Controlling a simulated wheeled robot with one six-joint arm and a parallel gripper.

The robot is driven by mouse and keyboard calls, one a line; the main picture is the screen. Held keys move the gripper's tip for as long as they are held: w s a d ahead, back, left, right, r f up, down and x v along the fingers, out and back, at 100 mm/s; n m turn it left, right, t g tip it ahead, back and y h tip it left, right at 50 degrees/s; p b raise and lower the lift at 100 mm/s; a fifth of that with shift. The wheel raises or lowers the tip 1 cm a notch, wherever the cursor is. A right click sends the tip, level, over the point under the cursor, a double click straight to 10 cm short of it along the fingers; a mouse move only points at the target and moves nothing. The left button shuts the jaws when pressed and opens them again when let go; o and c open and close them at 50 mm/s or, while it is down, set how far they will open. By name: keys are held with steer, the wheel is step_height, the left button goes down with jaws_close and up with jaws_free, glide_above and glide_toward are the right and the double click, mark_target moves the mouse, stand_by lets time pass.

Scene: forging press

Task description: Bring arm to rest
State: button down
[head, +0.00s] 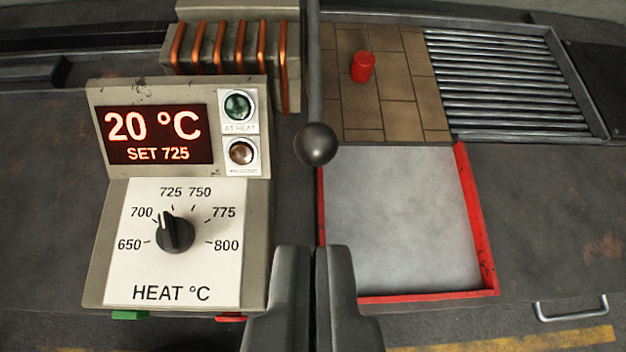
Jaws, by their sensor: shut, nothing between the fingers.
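My gripper (313,262) shows at the bottom middle in the head view. Its two dark grey fingers are shut together with nothing between them. It is over the front of the bench, between the heat control box (97,240) on the left and the red-edged grey plate (400,220) on the right. The rest of my arm is out of view. The box display (157,135) reads 20 °C, SET 725. The dial knob (174,232) has its white mark between 700 and 725.
A lever with a black ball knob (316,144) rises just beyond my fingers. A copper coil (220,48) stands behind the box. A red cylinder (362,67) stands on brown tiles (402,122), beside a slatted metal rack (510,82). Green (130,315) and red (230,318) tabs show under the box.

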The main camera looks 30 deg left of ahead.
steer(key=s+a+f+m+t+h, duration=0.1)
steer(key=s+a+m+t, duration=0.1)
steer(key=s, duration=0.6)
steer(key=s+a+f+m+t+h, duration=0.2)
steer(key=s+t, duration=0.2)
steer(key=s, duration=0.5)
steer(key=s+a+f+m+t+h, duration=0.2)
steer(key=s+m+t, duration=0.1)
steer(key=s, duration=0.6)
steer(key=shift+a+f, duration=0.2)
steer(key=shift+a, duration=0.1)
